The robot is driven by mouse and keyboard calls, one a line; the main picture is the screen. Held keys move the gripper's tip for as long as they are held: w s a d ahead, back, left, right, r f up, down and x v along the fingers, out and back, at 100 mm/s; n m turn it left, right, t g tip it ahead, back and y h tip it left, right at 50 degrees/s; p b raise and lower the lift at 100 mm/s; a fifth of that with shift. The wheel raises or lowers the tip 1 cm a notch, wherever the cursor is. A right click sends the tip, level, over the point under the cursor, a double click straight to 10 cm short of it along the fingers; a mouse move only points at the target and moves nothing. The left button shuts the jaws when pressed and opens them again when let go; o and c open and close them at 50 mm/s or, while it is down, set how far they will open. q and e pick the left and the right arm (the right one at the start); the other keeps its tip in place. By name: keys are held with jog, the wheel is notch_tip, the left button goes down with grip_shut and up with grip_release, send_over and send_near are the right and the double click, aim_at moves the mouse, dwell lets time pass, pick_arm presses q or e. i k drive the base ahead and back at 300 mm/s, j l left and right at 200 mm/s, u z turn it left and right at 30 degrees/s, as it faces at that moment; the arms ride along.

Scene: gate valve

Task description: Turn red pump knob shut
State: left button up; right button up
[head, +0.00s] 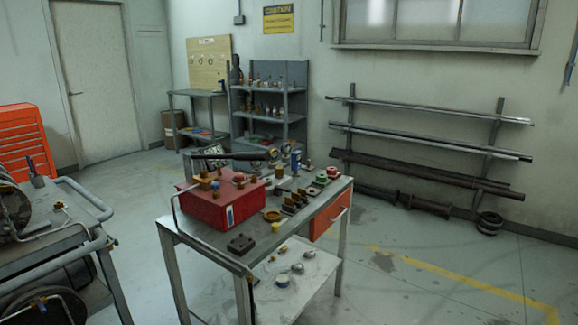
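A red box-shaped unit (222,205), which looks like the pump, sits on the left part of a grey metal workbench (262,252). It has a dark handle bar (222,155) above it and several brass fittings on top. A small red knob-like part (239,178) shows on its top, but it is too small to tell whether it is the pump knob or how far it is turned. Another small red part (279,172) stands behind the box to the right. Neither of my grippers is in view.
Brass fittings and a dark block (241,244) lie on the bench. A cart with a grey tube rail (88,200) stands at the left, an orange tool cabinet (22,140) behind it. A pipe rack (430,150) lines the right wall. The floor at front right (430,280) is clear.

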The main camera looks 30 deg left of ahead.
aim_at(240, 177)
jog(key=i+l, duration=0.1)
jog(key=i, duration=1.05)
jog(key=i+l+u, duration=0.1)
jog(key=i+u, duration=0.3)
jog(key=i+l+u, duration=0.2)
jog(key=u, duration=0.15)
jog(key=i+l+u, duration=0.55)
jog(key=u, duration=0.2)
jog(key=l, duration=0.1)
